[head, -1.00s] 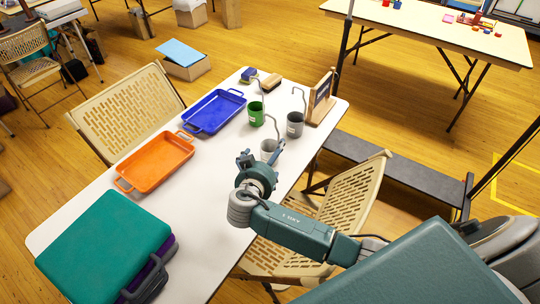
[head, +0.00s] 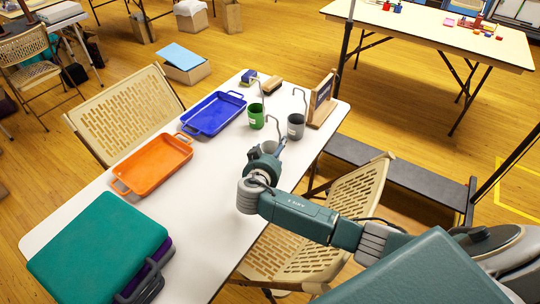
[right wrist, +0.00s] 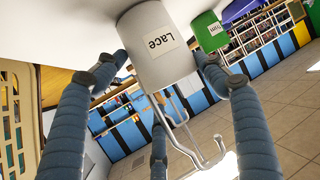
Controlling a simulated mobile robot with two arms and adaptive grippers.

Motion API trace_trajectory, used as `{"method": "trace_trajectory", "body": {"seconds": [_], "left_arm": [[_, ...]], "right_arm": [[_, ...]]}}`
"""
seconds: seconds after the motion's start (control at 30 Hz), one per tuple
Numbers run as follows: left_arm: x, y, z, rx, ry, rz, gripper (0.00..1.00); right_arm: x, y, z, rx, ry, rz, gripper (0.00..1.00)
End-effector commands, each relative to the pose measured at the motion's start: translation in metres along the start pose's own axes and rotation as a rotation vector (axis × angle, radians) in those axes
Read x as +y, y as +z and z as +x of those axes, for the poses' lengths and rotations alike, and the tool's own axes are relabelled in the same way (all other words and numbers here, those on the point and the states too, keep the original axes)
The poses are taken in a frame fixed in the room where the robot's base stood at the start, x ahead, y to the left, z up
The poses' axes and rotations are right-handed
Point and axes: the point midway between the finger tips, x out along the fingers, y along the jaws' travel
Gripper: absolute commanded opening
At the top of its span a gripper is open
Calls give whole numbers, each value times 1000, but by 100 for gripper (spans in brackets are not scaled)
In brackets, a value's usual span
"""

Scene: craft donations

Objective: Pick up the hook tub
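A pale grey-white tub marked "Lace" (right wrist: 155,45) hangs in the upper middle of the right wrist view, a bent wire hook (right wrist: 185,125) running from it. In the head view this tub (head: 269,146) is partly hidden behind my right gripper (head: 265,154). In the right wrist view, my right gripper (right wrist: 158,62) has its blue-grey fingers spread, with the tub between their tips; I cannot tell whether they touch it. A green tub (head: 256,118) and a darker grey tub (head: 296,127), each with a wire hook, stand just beyond. My left gripper is not in view.
A blue tray (head: 213,113), an orange tray (head: 154,165) and a teal case (head: 95,245) lie along the white table (head: 205,195). A wooden stand (head: 322,103) is right of the tubs. A folding chair (head: 315,225) is at the near edge, under my right arm.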

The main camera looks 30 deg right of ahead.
Motion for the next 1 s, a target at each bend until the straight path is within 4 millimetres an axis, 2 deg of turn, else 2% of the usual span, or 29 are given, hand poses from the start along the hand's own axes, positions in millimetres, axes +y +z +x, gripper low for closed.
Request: {"method": "trace_trajectory", "body": {"seconds": [0.37, 0.57, 0.67, 1.0], "left_arm": [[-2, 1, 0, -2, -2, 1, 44], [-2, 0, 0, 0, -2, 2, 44], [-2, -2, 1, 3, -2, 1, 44], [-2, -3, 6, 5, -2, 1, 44]], "right_arm": [[0, -2, -1, 0, 0, 1, 40], [-2, -18, -7, 0, -1, 5, 40], [-3, -34, -14, 1, -3, 7, 40], [-8, -116, -48, 3, -4, 8, 40]]}}
